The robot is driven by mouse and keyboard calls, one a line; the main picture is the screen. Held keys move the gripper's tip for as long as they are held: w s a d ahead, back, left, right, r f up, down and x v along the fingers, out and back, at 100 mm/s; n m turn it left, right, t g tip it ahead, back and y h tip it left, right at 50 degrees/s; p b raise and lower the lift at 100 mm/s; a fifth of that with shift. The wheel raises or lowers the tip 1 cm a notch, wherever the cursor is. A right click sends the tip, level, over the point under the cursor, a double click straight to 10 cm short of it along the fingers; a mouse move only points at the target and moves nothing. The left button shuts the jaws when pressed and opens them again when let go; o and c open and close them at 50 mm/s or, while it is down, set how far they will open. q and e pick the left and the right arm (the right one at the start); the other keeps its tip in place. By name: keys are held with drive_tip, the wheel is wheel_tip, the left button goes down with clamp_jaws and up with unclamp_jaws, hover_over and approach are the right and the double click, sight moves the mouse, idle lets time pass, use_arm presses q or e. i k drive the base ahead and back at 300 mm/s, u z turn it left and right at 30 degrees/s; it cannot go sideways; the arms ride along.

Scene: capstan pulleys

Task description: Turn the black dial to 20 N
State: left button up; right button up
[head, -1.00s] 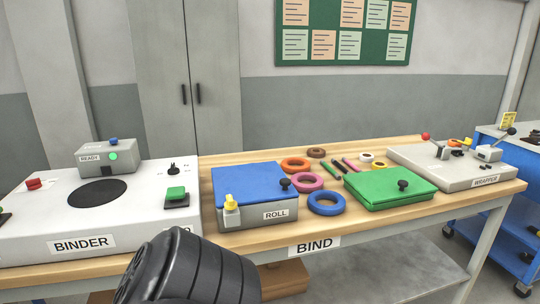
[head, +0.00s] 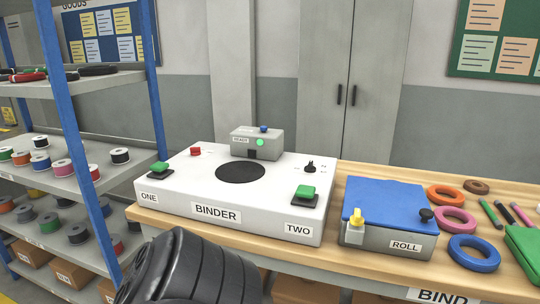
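The black dial (head: 310,167) is a small knob at the back right of the white binder machine's top (head: 216,212). Small marks surround it, too small to read, so its setting cannot be told. A black ribbed part of my own arm (head: 190,270) fills the bottom of the head view, in front of the binder. Neither gripper's fingers show.
The binder carries a black disc (head: 240,172), two green buttons (head: 305,192), a red button (head: 196,151) and a grey box with a green light (head: 256,142). A blue-lidded ROLL box (head: 384,205) stands right of it. A spool shelf (head: 62,185) stands at left.

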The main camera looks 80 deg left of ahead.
sight(309, 168)
drive_tip(key=u, duration=2.3)
